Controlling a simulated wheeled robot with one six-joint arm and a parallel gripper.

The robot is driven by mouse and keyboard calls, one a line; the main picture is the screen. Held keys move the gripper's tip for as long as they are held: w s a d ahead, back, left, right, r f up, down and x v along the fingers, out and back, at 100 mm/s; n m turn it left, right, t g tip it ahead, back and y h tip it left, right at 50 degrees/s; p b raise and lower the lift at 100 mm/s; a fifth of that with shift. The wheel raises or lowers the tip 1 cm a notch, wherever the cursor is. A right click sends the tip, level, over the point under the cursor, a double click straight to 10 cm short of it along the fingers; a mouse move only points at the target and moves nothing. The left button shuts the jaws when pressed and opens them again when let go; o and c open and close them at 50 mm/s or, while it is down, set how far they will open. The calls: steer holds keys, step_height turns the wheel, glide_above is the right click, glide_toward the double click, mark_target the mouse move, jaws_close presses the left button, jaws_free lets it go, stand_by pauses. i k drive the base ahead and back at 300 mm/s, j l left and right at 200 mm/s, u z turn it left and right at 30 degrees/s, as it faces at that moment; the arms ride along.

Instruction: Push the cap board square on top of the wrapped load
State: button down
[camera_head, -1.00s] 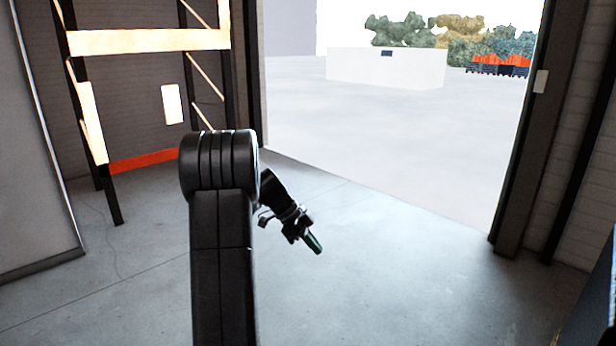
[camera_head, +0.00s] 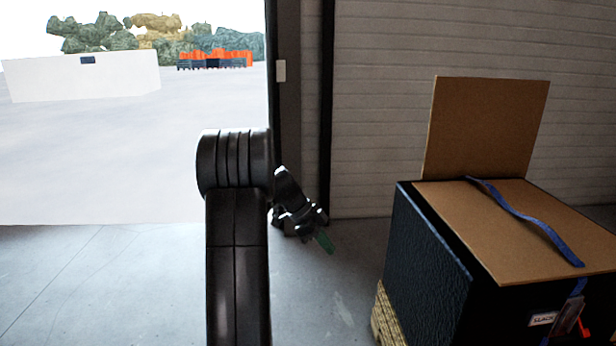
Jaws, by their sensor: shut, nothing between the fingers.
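The wrapped load (camera_head: 425,265) is a black-wrapped block on a wooden pallet at the right. The cap board (camera_head: 500,215), a flat brown sheet, lies on top of it. The board looks shifted to the right, with a strip of black top showing along the left edge. A blue strap (camera_head: 525,217) lies loosely across the board. My gripper (camera_head: 325,243) is left of the load, apart from it, pointing down and right. Its fingers are shut and hold nothing. The right end of the load and board is cut off by the frame.
A second brown sheet (camera_head: 487,128) stands upright behind the load. The pallet (camera_head: 386,322) shows at the lower left of the load. A small label and a red-handled item hang on the front. A dark door post (camera_head: 297,120) stands behind my arm. Floor to the left is clear.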

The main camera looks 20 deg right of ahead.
mark_target(513, 249)
steer(key=i+l+z, duration=0.1)
steer(key=i+z, duration=0.2)
steer(key=i, duration=0.5)
steer(key=i+j+z, duration=0.1)
steer(key=i+z, duration=0.2)
steer(key=i, duration=0.55)
steer(key=i+l+z, duration=0.1)
steer(key=i+z, duration=0.2)
steer(key=z, duration=0.15)
steer(key=i+z, duration=0.4)
steer(key=i+j+z, duration=0.15)
steer(key=z, duration=0.3)
steer(key=i+z, duration=0.65)
